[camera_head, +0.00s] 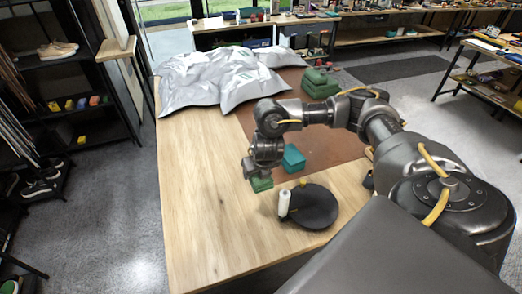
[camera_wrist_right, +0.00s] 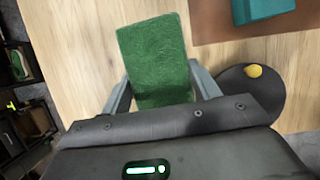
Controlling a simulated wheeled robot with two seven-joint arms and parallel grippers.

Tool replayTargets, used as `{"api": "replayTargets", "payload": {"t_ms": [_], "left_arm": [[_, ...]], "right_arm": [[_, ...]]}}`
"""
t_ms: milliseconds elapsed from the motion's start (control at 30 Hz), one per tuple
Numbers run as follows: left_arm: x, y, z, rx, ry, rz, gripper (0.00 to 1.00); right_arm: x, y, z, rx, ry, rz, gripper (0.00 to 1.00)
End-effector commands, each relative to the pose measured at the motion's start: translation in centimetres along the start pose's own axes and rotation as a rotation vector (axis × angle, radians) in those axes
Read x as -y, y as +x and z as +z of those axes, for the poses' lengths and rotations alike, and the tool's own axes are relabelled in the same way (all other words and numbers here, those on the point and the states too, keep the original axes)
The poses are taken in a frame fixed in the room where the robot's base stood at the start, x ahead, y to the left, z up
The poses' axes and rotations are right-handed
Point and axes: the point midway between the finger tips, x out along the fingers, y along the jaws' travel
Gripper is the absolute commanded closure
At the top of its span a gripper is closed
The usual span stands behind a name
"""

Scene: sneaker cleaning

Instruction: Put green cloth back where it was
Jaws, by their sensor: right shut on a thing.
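My right gripper (camera_wrist_right: 162,85) is shut on a green cloth (camera_wrist_right: 153,55), with a finger on each side of it in the right wrist view. In the head view the arm reaches in from the right and the green cloth (camera_head: 261,184) shows under the gripper (camera_head: 256,175), near the bare wood and the brown mat's edge. I cannot tell whether the cloth touches the table. A stack of folded green cloths (camera_head: 320,84) sits at the far end of the brown mat (camera_head: 225,212). My left gripper is not in view.
A teal block (camera_head: 293,158) lies on the mat, right of the held cloth. Grey plastic bags (camera_head: 215,78) cover the table's far left. Bare wood (camera_head: 200,190) is free at left.

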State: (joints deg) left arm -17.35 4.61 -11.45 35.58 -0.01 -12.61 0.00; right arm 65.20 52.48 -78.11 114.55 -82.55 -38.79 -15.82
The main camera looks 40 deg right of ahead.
Motion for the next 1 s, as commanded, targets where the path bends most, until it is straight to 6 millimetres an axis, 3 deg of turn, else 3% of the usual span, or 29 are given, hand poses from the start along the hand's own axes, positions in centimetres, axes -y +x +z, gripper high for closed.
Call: {"api": "replayTargets", "payload": {"t_ms": [200,367,700,833,1000], "left_arm": [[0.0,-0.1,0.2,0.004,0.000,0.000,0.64],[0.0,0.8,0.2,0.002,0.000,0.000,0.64],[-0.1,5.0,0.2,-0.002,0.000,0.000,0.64],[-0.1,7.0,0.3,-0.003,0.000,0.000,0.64],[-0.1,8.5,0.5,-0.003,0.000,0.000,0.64]], "right_arm": [[0.4,0.1,0.2,0.000,0.043,-0.017,0.64],[1.1,1.6,0.9,-0.003,0.047,-0.018,0.64],[4.6,8.1,5.8,-0.007,0.050,-0.016,0.64],[5.3,11.1,6.4,-0.006,0.047,-0.013,0.64],[6.1,13.2,7.3,-0.002,0.043,-0.013,0.64]]}}
